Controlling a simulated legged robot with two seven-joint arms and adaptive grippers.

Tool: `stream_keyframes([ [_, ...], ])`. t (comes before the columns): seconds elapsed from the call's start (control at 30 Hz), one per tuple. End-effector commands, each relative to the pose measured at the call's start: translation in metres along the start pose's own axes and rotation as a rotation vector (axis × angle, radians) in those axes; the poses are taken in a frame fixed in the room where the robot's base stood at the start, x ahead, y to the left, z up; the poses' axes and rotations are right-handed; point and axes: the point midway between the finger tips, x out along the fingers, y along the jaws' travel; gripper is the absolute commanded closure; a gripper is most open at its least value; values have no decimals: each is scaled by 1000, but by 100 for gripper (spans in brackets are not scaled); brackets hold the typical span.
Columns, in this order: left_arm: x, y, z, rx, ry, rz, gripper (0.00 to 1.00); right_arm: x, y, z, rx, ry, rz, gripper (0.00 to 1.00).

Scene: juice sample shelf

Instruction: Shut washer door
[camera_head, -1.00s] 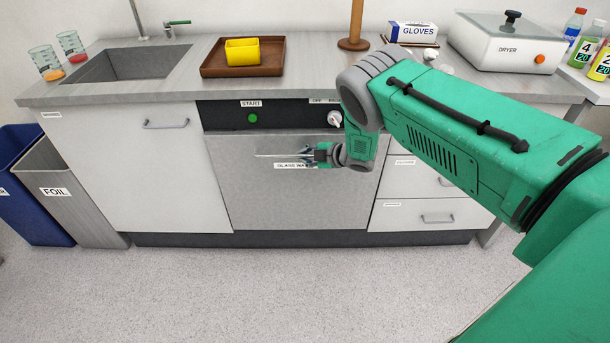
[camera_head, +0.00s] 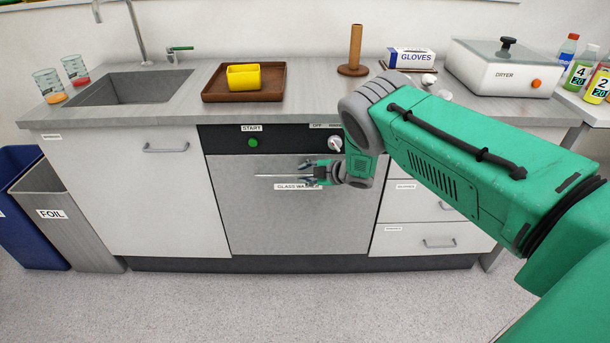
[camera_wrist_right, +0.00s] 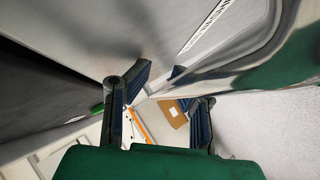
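The grey metal washer door (camera_head: 300,225), labelled GLASS WASHER, stands upright below the dark control panel and looks level with the cabinet fronts. A tiny gap cannot be ruled out. Its thin handle bar (camera_head: 272,176) runs across near the top edge. My right gripper (camera_head: 304,172) is at the right part of this bar, just above the label. In the right wrist view, my right gripper (camera_wrist_right: 160,108) has its two fingers spread, close to the door face; I see nothing clasped. Contact with the bar cannot be told. My left gripper is not in view.
The control panel has a green start button (camera_head: 253,142) and a white knob (camera_head: 335,144). A white cupboard (camera_head: 130,205) is left, drawers (camera_head: 430,242) right. A foil bin (camera_head: 68,225) stands at far left. The floor (camera_head: 260,305) in front is clear.

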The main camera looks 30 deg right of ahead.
Motion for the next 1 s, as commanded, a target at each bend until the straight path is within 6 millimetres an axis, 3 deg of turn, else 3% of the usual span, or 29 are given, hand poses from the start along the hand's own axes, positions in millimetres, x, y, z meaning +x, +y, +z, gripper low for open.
stream_keyframes([
  [0.27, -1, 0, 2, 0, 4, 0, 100, -23, 0, 2, 3, -4, -2, 80],
  [0.5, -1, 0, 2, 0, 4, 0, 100, -74, 0, 2, 3, -2, 0, 80],
  [0.7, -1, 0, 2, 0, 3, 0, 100, -106, 0, 3, 2, -2, 0, 80],
  [1.0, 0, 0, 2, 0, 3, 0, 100, -118, 0, 2, 2, 1, -1, 80],
])
